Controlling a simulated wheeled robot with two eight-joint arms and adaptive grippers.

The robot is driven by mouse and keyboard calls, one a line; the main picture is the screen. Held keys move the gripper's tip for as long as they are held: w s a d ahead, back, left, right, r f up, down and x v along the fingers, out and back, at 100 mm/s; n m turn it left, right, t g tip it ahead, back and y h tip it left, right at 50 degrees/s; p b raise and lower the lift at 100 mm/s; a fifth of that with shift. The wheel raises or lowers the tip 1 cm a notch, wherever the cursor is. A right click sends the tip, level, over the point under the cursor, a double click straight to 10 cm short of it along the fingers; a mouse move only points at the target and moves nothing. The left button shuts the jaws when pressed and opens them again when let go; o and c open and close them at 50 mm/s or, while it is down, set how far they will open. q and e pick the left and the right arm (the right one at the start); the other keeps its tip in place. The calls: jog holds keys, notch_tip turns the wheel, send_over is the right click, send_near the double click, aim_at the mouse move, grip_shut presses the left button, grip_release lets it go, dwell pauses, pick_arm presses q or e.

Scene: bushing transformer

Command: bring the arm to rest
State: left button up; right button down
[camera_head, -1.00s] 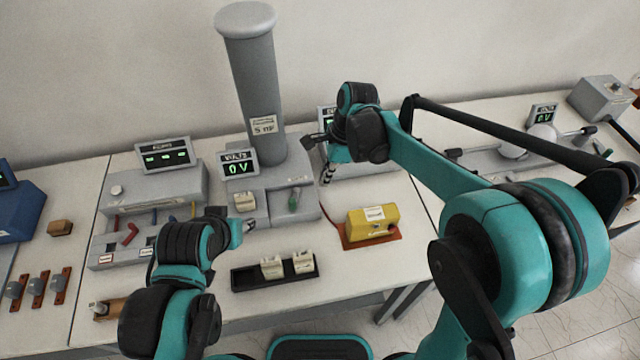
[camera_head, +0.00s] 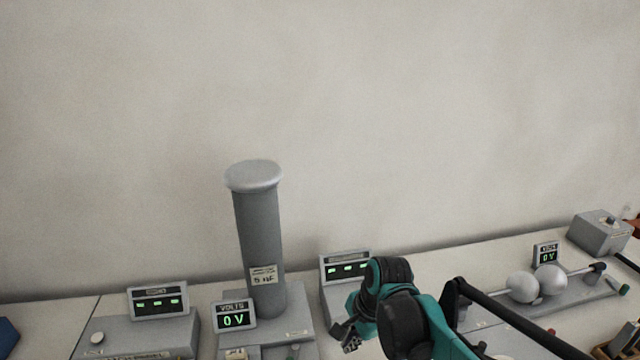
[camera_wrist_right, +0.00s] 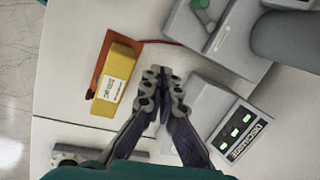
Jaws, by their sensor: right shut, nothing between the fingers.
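My right arm, teal and black, comes in from the lower right in the head view. Its gripper (camera_head: 351,341) is near the bottom edge, in front of a grey meter box (camera_head: 345,268) and right of the tall grey column (camera_head: 258,225). In the right wrist view the gripper (camera_wrist_right: 163,76) is shut and empty, its fingertips together above the white table, between a yellow block (camera_wrist_right: 118,75) on an orange base and the meter box. My left gripper is out of view.
A VOLTS display (camera_head: 234,316) reading 0 V stands by the column. Another meter box (camera_head: 158,302) is at left. Two metal spheres (camera_head: 537,285) on a stand and a grey box (camera_head: 600,232) are at right. Bare wall fills the upper view.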

jog(key=s+d+f+n+t+h+b, duration=0.2)
jog(key=s+d+f+n+t+b, duration=0.3)
jog(key=s+d+n, duration=0.6)
notch_tip(320, 180, down, 2)
jog(key=shift+s+f+n+t+b, duration=0.1)
jog(key=shift+s+n+t+b, duration=0.2)
jog(key=shift+s+n+b, duration=0.45)
